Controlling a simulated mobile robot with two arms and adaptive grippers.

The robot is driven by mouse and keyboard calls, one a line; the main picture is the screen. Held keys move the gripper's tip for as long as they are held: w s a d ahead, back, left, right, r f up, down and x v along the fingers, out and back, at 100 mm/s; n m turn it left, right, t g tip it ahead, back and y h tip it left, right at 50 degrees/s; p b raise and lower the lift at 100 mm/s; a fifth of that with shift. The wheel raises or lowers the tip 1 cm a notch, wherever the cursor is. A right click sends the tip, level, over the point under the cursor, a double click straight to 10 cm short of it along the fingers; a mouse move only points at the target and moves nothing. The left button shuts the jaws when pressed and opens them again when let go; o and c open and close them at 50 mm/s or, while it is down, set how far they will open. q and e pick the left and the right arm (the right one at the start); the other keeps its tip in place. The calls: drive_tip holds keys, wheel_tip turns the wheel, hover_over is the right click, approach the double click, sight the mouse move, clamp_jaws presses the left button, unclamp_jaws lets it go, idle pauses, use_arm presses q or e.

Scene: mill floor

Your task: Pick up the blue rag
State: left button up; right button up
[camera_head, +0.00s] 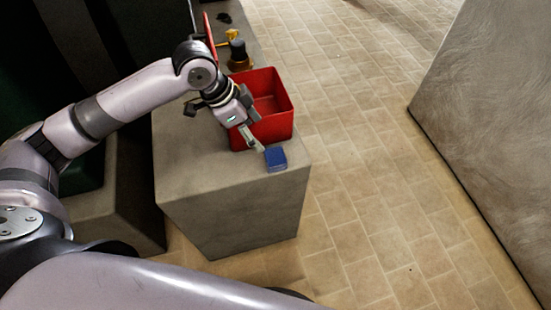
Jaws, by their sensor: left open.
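The blue rag (276,158) is a small folded block lying on top of the grey stone block (205,170), near its right edge and in front of the red bin. My left gripper (259,147) comes in from the upper left and points down toward the rag. Its fingertips are just left of and close to the rag; I cannot tell whether they touch it. The gripper is open and holds nothing that I can see. My right gripper is not in view.
An open red bin (283,125) stands on the stone block right behind the rag. Yellow and black items (238,52) stand farther back. A large grey block (490,120) is at the right. Tiled floor (350,170) between is clear.

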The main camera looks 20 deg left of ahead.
use_arm(q)
drive_tip(key=a+r, duration=0.1)
drive_tip(key=a, duration=0.1)
approach(275, 156)
drive_tip(key=x, duration=0.5)
drive_tip(key=shift+w+a, duration=0.1)
drive_tip(key=shift+w, duration=0.15)
drive_tip(key=x, duration=0.5)
drive_tip(key=shift+s+f+p, duration=0.15)
drive_tip(key=shift+p, duration=0.15)
drive_tip(key=shift+c, duration=0.5)
drive_tip(key=c, duration=0.8)
